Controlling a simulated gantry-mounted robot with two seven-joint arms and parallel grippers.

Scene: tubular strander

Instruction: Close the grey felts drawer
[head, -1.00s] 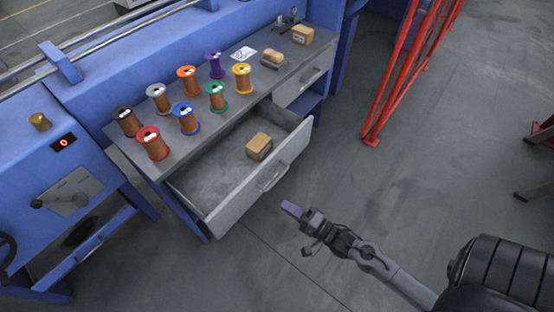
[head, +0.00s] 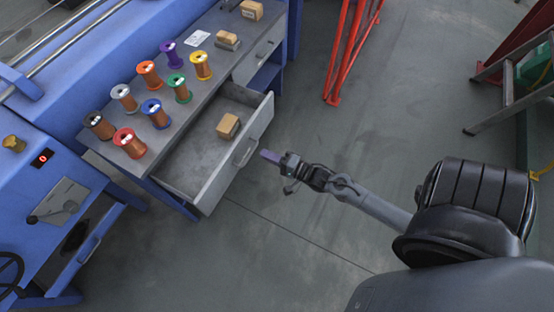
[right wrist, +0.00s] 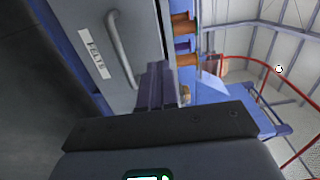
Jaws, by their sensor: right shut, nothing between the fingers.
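The grey felts drawer (head: 236,155) stands pulled out from under the workbench, with a small cardboard box (head: 228,126) inside it. Its front, with a bar handle (right wrist: 121,48) and a white label (right wrist: 96,53), fills the left part of the right wrist view. My right gripper (head: 267,156) is shut and empty, just outside the drawer front near the handle. In the right wrist view its fingers (right wrist: 156,86) overlap the front's edge; I cannot tell whether they touch it. My left gripper is not in view.
Several coloured wire spools (head: 151,113) stand on the grey benchtop (head: 213,35). A second drawer (head: 259,56), shut, is farther along the bench. Red posts (head: 350,50) and a stepladder (head: 515,90) stand to the right. The floor before the drawer is clear.

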